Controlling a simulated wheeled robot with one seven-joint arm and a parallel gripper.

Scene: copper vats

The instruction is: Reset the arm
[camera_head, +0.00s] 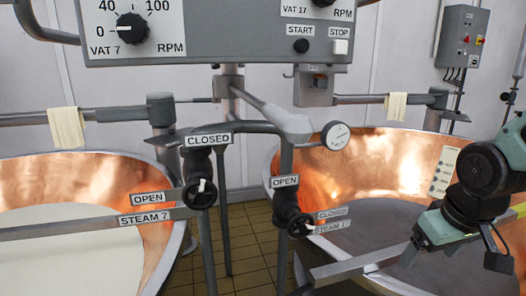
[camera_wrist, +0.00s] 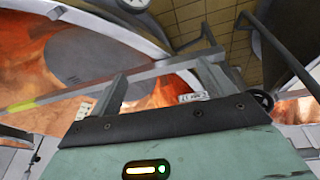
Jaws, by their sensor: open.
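In the head view my teal and black arm reaches in from the right, and the gripper end (camera_head: 412,250) is low over the right copper vat (camera_head: 375,165), near a grey bar. Whether it touches the bar I cannot tell. The steam 17 valve (camera_head: 299,222) is left of my gripper, apart from it, with its white mark towards the CLOSED label. The steam 7 valve (camera_head: 200,192) is farther left, its white mark pointing up towards CLOSED.
A control panel (camera_head: 225,30) with a vat 7 knob and START and STOP buttons hangs above. A round gauge (camera_head: 337,136) stands by the right vat's rim. The left vat (camera_head: 150,180) holds pale liquid. Tiled floor (camera_head: 250,250) shows between the vats.

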